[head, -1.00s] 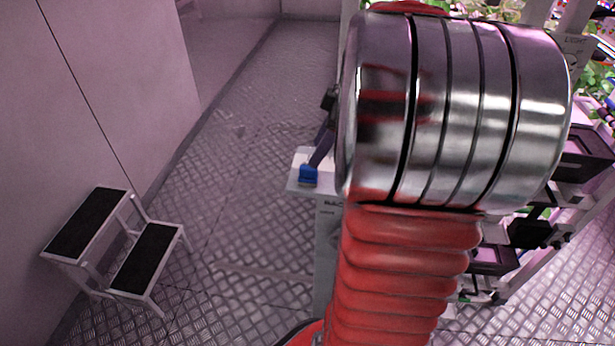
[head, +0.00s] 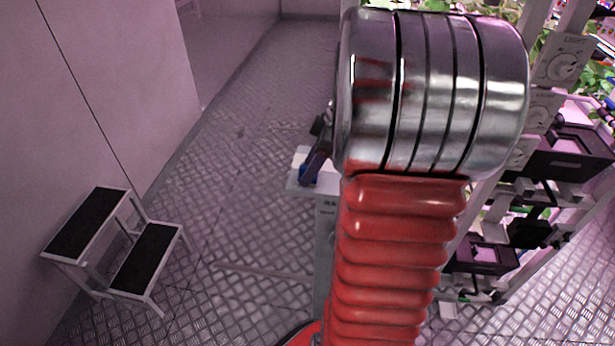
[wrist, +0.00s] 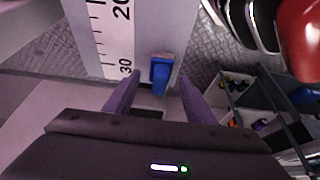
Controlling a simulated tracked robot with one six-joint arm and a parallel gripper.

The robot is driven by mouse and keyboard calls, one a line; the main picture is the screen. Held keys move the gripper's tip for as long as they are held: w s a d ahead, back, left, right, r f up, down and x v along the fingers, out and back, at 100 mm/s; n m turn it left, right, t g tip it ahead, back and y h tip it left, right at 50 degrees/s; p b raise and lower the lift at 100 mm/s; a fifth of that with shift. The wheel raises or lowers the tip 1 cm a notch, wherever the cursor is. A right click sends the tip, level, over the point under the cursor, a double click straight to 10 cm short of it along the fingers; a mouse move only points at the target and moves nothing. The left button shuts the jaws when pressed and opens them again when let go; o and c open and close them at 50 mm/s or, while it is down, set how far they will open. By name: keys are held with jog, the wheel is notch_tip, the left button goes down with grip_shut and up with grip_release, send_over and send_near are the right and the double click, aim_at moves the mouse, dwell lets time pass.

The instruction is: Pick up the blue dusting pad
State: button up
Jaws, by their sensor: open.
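The blue dusting pad (wrist: 161,72) lies at the edge of a white ledge or stand top in the wrist view. Its blue body shows between and just ahead of the two purple-grey fingers of my gripper (wrist: 157,78). The fingers are apart, one on each side of it, with nothing held. In the head view my gripper (head: 317,163) comes down over the stand and partly covers the pad (head: 309,177). I cannot tell how far above the surface the fingertips are.
The white stand (head: 325,225) is partly hidden behind my arm. A ruler strip (wrist: 112,30) runs beside the pad. Berry racks with dark boxes (head: 570,155) stand at the right. A step stool (head: 115,245) is at the left wall. The metal floor between is clear.

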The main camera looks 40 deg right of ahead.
jog(key=shift+w+a+f, duration=0.2)
jog(key=shift+w+f, duration=0.05)
jog(key=shift+f, duration=0.4)
jog(key=shift+c, duration=0.5)
jog(key=c, duration=1.1)
